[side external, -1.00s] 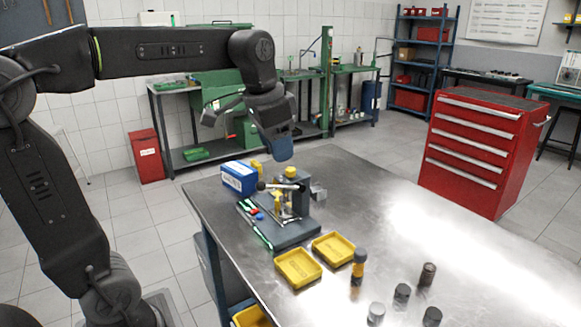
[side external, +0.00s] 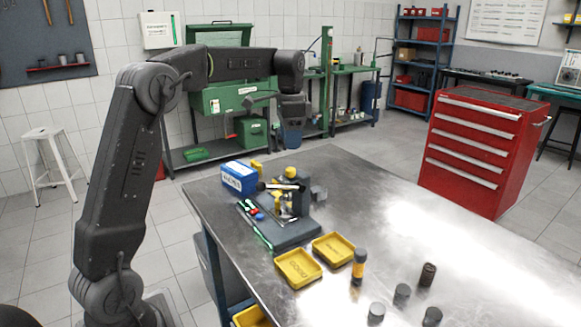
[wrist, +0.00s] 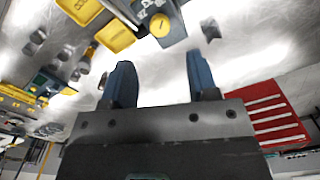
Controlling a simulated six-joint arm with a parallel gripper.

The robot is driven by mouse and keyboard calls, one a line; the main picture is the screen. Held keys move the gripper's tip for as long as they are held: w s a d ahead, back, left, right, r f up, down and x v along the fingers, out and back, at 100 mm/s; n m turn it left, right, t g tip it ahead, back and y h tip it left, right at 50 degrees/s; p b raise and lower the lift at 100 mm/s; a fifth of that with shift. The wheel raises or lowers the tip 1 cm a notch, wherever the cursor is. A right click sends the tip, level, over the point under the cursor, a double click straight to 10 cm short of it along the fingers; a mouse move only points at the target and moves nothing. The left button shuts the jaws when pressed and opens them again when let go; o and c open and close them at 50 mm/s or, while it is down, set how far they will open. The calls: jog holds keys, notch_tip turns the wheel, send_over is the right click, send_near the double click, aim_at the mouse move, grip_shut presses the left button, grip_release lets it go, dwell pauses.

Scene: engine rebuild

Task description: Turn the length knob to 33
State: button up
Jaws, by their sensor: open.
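A dark grey bench fixture (side external: 290,232) stands on the metal table, with a round yellow knob (side external: 291,172) on top. In the wrist view the yellow knob (wrist: 160,25) shows near the top edge, beside a pale strip with dark digits (wrist: 143,6). I cannot read the setting, nor confirm that this is the length knob. My gripper (side external: 291,150) hangs above the fixture, pointing down. In the wrist view my gripper's two blue fingers (wrist: 161,78) are wide apart with nothing between them. The knob lies beyond the fingertips, not touched.
A blue-and-white box (side external: 239,178) stands left of the fixture. Two yellow trays (side external: 298,268) (side external: 333,249) lie in front of it. A yellow-black cylinder (side external: 358,267) and several dark cylinders (side external: 402,294) stand further right. The table's right side is clear.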

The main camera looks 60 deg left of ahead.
aim_at(290, 169)
notch_tip(290, 169, down, 8)
jog(key=shift+f, duration=0.2)
jog(key=c, duration=0.9)
